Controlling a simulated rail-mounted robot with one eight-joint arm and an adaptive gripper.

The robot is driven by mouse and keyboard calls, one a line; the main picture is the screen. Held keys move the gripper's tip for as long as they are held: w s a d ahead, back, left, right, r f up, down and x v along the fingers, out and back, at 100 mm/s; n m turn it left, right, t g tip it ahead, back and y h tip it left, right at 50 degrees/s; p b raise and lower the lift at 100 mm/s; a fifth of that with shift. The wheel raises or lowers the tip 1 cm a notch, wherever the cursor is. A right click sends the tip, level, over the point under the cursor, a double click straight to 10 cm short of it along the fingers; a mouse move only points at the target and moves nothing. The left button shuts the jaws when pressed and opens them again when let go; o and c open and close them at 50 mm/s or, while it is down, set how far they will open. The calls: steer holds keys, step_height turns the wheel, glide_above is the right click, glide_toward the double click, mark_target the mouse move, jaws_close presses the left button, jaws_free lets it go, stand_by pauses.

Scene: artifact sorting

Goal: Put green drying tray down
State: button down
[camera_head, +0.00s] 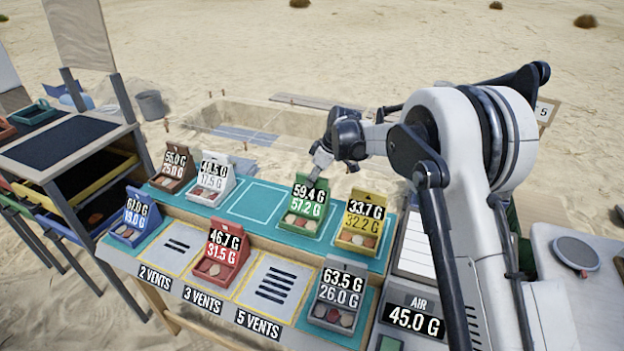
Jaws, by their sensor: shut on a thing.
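The green drying tray (297,229) is in the back row of the teal-topped rack, between an empty outlined spot on its left and the yellow tray (343,240) on its right. It is upright, has a label reading 59.4 G and 57.2 G, and has small pieces in its front. My gripper (317,176) is shut on the top of its back panel, from behind. The tray appears to be at the rack surface; I cannot tell whether its base touches.
Brown, white, blue, red and grey trays (334,316) stand on the rack. Vent panels (273,287) marked 2 and 5 are bare; the red tray (225,251) is at 3 VENTS. An empty outlined teal spot (257,203) lies left of the green tray. A scale reads 45.0 G (413,317).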

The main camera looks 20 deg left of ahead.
steer(key=shift+f, duration=0.2)
steer(key=c, duration=1.7)
jaws_free()
steer(key=shift+r, duration=0.15)
steer(key=v, duration=1.2)
steer(key=shift+b, duration=0.4)
